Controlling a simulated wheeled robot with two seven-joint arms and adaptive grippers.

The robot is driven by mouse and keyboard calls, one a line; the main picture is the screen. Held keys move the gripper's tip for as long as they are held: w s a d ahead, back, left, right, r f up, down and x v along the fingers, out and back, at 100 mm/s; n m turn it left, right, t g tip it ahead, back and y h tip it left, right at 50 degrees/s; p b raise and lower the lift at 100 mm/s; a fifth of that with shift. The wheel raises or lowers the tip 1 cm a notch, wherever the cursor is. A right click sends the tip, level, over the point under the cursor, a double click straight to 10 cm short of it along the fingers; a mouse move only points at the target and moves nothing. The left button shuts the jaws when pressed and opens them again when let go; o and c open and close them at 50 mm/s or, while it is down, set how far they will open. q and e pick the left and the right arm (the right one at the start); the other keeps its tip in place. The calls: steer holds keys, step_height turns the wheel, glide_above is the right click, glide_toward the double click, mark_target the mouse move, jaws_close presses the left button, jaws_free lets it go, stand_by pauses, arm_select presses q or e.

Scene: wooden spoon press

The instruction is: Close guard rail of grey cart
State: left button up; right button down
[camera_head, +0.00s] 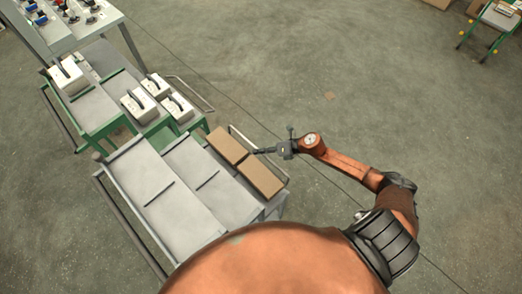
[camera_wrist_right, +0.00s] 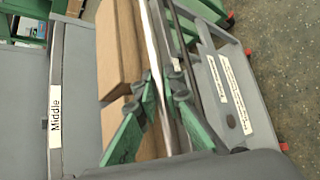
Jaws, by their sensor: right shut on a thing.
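The grey cart (camera_head: 146,180) stands at the lower middle of the head view. Its guard rail (camera_head: 240,134) is a thin silver bar along the right side, close beside two brown boxes. In the right wrist view the rail (camera_wrist_right: 150,30) runs down between my fingers. My right gripper (camera_head: 258,151) reaches in from the right and is shut on the rail; its green fingers (camera_wrist_right: 162,88) also show in the wrist view. I cannot tell the rail's exact tilt. My left gripper is out of view.
Brown boxes (camera_head: 226,145) and (camera_head: 260,178) lie on the cart's right section, just inside the rail. A green cart (camera_head: 95,108) with white cases stands behind, its own rail (camera_head: 193,92) sticking out. Open floor lies to the right.

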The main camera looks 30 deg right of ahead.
stand_by(0.4)
steer(key=c, duration=2)
jaws_free()
steer(key=shift+d, duration=0.1)
steer(key=v, duration=1.2)
steer(key=shift+w+f, duration=0.1)
